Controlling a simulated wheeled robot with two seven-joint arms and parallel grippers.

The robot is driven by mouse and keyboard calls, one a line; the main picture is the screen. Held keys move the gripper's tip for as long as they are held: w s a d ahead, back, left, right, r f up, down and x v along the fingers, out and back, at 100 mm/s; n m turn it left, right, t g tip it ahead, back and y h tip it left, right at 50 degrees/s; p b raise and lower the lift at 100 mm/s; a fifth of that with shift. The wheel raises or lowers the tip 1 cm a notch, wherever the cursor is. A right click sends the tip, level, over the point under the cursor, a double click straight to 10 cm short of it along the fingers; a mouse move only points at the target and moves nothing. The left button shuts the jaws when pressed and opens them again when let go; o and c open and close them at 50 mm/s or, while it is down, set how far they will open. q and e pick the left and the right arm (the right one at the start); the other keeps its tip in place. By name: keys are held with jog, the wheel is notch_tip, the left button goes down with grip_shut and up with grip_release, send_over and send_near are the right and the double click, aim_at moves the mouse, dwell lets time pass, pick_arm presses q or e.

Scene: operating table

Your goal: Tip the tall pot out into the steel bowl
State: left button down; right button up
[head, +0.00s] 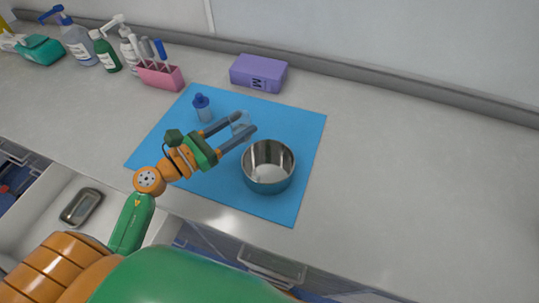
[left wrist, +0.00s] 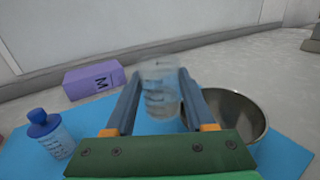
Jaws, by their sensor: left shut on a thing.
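The tall pot (head: 241,124) is a small clear container with dark markings. My left gripper (head: 244,122) is shut on it, with one finger on each side. In the left wrist view the pot (left wrist: 160,90) stands between the fingertips and looks roughly upright. Whether it holds anything is hard to tell. The steel bowl (head: 266,181) sits on the blue mat (head: 305,135), just right of and nearer than the pot. In the left wrist view the bowl (left wrist: 245,112) is partly hidden behind the right finger. My right gripper is out of view.
A blue-capped bottle (head: 203,109) stands on the mat left of the gripper. A purple box (head: 258,74) lies behind the mat. A pink holder (head: 160,76) with tools and several bottles stand at the back left. The counter (head: 420,170) right of the mat is clear.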

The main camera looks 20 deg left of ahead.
pick_arm(q)
jog(key=shift+s+r, duration=0.1)
jog(key=shift+s, duration=0.1)
jog(key=shift+d+r+m+p, duration=0.1)
jog(key=shift+d+m+p, duration=0.2)
jog(key=shift+d+m, duration=0.3)
jog(key=shift+s+d+r+m, duration=0.15)
jog(key=shift+s+d+m, duration=0.2)
jog(key=shift+m, duration=0.45)
jog(key=d+m, duration=0.1)
jog(key=s+d+m, duration=0.1)
jog(key=m, duration=0.1)
jog(key=d+m+y, duration=0.1)
jog(key=m, duration=0.1)
jog(key=shift+s+d+f+p, duration=0.15)
jog(key=shift+s+f+p, duration=0.1)
jog(key=shift+f+p, duration=0.15)
jog(key=shift+d+f+m, duration=0.1)
jog(key=shift+m, duration=0.3)
jog(key=shift+r+m+g+y, duration=0.15)
jog(key=shift+r+m, duration=0.15)
jog(key=shift+m, duration=0.45)
jog(key=shift+r+m+g+y, duration=0.15)
jog(key=shift+r+m, duration=0.1)
jog(key=shift+m, duration=0.5)
jog(key=shift+d+f+m+y+b, duration=0.15)
jog(key=shift+f+m+y+b, duration=0.25)
jog(key=shift+m, duration=0.4)
dwell(0.8)
